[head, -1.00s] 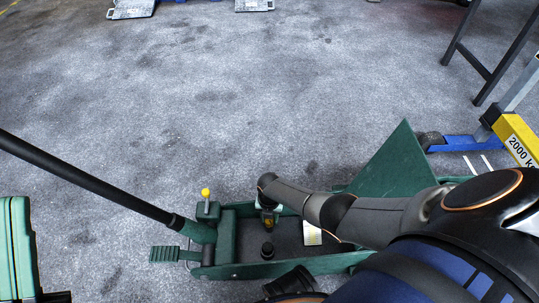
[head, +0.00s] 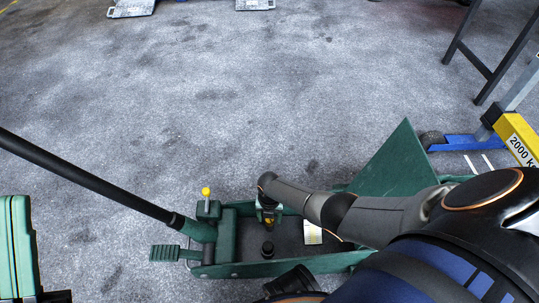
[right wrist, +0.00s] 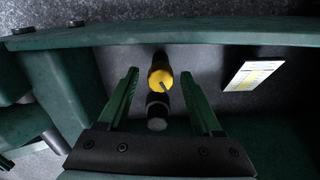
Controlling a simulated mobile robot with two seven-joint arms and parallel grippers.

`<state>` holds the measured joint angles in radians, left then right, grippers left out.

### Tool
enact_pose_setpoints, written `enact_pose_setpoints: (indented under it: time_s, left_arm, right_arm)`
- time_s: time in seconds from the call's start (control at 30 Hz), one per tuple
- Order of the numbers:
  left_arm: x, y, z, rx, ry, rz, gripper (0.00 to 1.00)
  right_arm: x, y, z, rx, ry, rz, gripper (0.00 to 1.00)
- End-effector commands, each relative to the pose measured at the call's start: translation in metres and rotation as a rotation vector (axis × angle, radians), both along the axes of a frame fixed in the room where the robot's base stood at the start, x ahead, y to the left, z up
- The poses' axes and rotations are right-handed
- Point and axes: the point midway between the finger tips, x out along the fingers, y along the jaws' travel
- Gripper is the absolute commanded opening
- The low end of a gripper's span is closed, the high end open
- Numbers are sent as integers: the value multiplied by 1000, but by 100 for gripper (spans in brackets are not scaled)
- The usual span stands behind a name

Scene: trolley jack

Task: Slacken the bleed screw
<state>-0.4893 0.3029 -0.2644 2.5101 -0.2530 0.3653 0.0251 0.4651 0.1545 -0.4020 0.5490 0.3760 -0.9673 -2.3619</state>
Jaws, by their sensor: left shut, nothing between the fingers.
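The green trolley jack (head: 325,265) lies along the bottom of the head view. A yellow screw head with a grey mark (right wrist: 160,78), seemingly the bleed screw, sits inside its frame in the right wrist view. Dark cylindrical parts adjoin it. My right gripper (right wrist: 160,72) is open, with one green finger on each side of the yellow head and visible gaps. In the head view its fingers (head: 267,213) partly hide the yellow head. My left gripper (head: 14,198) is shut and empty at the lower left, its green fingers side by side, apart from the jack.
The jack's long black handle (head: 90,182) slants in from the left. A yellow ball (head: 206,191) tops a post near its foot, beside a green pedal (head: 165,253). A white label (right wrist: 252,75) lies inside the frame. A blue-yellow lift (head: 515,138) stands right.

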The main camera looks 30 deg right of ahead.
Motion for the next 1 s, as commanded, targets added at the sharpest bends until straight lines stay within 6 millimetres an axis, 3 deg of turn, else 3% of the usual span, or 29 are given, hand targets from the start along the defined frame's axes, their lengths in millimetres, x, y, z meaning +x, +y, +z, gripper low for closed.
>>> enact_pose_setpoints:
  time_s: [0.37, 0.8, 1.0]
  left_arm:
    - [0, 1, 8, -2, 1, -1, 0]
    - [-3, 9, 76, -52, -16, -22, 0]
    - [-5, 9, 98, -35, -38, -17, 0]
  right_arm:
    - [0, -1, 9, -1, 1, -1, 68]
    - [0, -1, 85, -1, 1, 0, 68]
    - [0, -1, 113, -1, 1, 0, 68]
